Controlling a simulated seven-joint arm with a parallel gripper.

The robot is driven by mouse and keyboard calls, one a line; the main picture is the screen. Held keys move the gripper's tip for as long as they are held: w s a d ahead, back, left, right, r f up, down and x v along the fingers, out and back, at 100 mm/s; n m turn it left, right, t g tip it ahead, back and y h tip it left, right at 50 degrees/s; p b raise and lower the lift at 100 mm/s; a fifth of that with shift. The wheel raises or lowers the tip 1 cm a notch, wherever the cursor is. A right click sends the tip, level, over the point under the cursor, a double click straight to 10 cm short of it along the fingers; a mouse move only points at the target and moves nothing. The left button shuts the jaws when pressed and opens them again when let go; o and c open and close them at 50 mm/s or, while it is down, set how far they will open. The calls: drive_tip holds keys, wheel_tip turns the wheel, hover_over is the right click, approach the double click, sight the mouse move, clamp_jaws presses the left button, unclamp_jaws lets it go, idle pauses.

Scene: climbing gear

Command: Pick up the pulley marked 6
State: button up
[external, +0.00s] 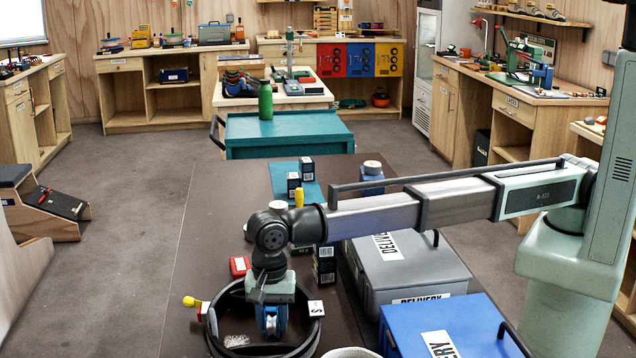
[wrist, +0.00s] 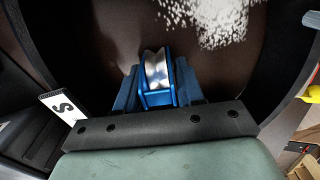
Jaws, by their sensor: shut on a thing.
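A blue pulley (wrist: 157,72) with a shiny metal wheel sits between the fingers of my gripper (wrist: 158,88) in the wrist view. My gripper is shut on it. In the external view, my gripper (external: 271,308) points down inside a round black hoop or tray (external: 214,335), with the blue pulley (external: 271,322) at its tip. I cannot tell whether the pulley touches the surface below. No number shows on the pulley. A white tag (external: 316,308) with a black S-like mark stands at the rim's right; it also shows in the wrist view (wrist: 62,107).
White specks (external: 236,340) lie inside the hoop. A yellow-ended piece (external: 191,301) and a red item (external: 239,266) are close by at the left. Dark small boxes (external: 324,264), a grey delivery case (external: 410,270) and a blue delivery case (external: 455,325) stand to the right.

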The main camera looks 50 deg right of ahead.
drive_tip(key=shift+c, duration=0.8)
